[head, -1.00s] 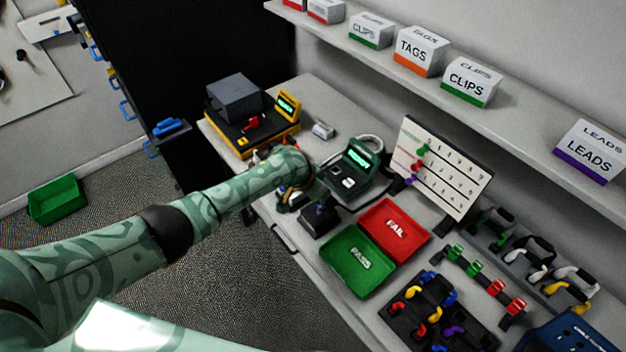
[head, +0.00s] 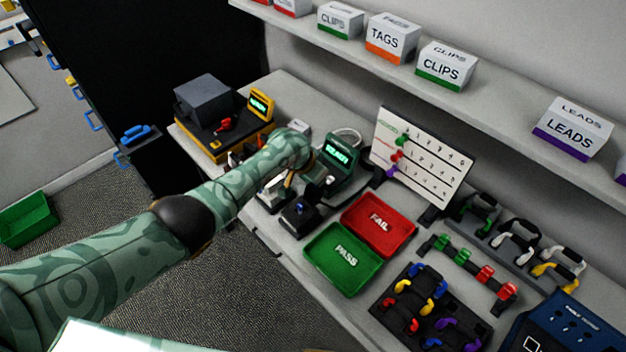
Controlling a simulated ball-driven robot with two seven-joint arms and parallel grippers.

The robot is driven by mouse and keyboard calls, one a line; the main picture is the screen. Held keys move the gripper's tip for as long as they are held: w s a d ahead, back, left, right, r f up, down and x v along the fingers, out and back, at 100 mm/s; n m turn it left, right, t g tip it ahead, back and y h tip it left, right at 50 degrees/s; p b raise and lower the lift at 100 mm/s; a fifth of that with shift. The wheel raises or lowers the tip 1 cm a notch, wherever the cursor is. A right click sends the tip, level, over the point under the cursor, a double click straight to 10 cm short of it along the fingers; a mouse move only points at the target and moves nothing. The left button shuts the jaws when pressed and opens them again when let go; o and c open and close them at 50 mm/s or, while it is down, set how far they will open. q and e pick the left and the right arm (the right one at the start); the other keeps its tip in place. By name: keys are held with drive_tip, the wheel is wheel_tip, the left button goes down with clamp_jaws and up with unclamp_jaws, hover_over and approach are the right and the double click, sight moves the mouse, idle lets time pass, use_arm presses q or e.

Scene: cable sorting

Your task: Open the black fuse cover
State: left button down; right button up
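I cannot make out for certain which part is the black fuse cover. A small black block with a blue top (head: 299,216) stands near the bench's front edge, left of the green PASS tray. Behind it is a green tester (head: 338,152) with a lit screen. My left arm reaches over the bench from the left, and its wrist hides part of the tester and the bench there. My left gripper (head: 275,192) is mostly hidden by the wrist, close to the black block and the tester; its fingers are not clear. My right gripper is out of view.
A yellow-and-black machine with a dark grey box (head: 208,101) stands at the bench's far left end. The green PASS tray (head: 318,273) and red FAIL tray (head: 405,240) lie right of the black block. A white board (head: 425,160) stands behind; a shelf (head: 505,115) overhangs the back.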

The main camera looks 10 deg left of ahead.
use_arm(q)
drive_tip(key=shift+w+d+r, duration=0.1)
drive_tip(key=shift+w+d, duration=0.1)
idle(0.3)
drive_tip(key=c, duration=1.4)
unclamp_jaws()
drive_tip(key=shift+o, duration=0.2)
drive_tip(key=shift+s+a, duration=0.1)
drive_tip(key=p+v, duration=0.8)
drive_tip(key=v, duration=0.8)
drive_tip(key=shift+s, duration=0.1)
